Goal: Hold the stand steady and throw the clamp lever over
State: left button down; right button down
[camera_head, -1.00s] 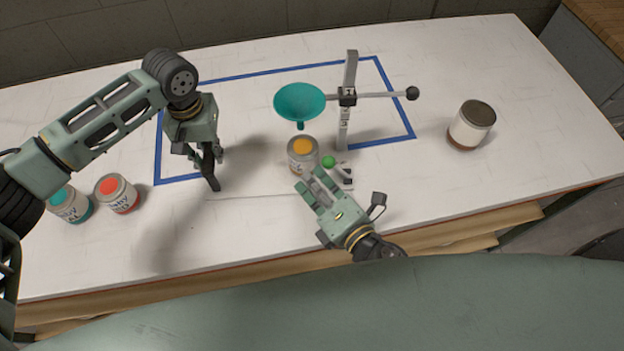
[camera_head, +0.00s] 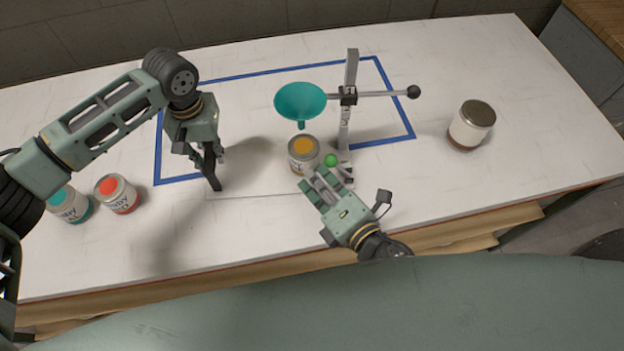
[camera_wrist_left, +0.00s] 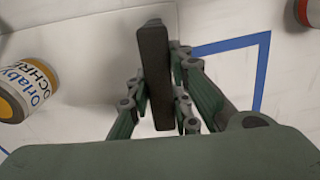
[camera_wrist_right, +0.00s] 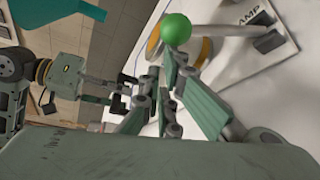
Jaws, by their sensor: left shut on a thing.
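The stand has a grey post (camera_head: 345,125) with a teal funnel (camera_head: 301,101) on its cross arm, above an ochre-topped can (camera_head: 303,152). The clamp lever's green ball knob (camera_head: 331,160) is just beyond my right gripper's fingertips (camera_head: 316,180). In the right wrist view the knob (camera_wrist_right: 175,28) sits at the fingertips, and its pale lever (camera_wrist_right: 220,30) runs right over the clamp plate (camera_wrist_right: 280,25). I cannot tell whether the fingers touch the knob.
A teal-topped can (camera_head: 70,205) and a red-topped can (camera_head: 118,194) stand at the left. A white jar with a dark lid (camera_head: 470,128) stands at the right. Blue tape (camera_head: 260,72) outlines an area on the white table. The table's front edge runs below my right gripper.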

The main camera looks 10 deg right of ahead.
jog(key=s+d+r+m+t+y, duration=0.1)
jog(key=d+r+m+t, duration=0.2)
jog(key=d+m, duration=0.4)
jog(key=shift+d+r+t+y, duration=0.3)
jog(key=shift+d+t, duration=0.2)
jog(key=shift+d, duration=0.85)
jog(key=shift+s+a, duration=0.1)
jog(key=shift+s, duration=0.05)
dwell(0.6)
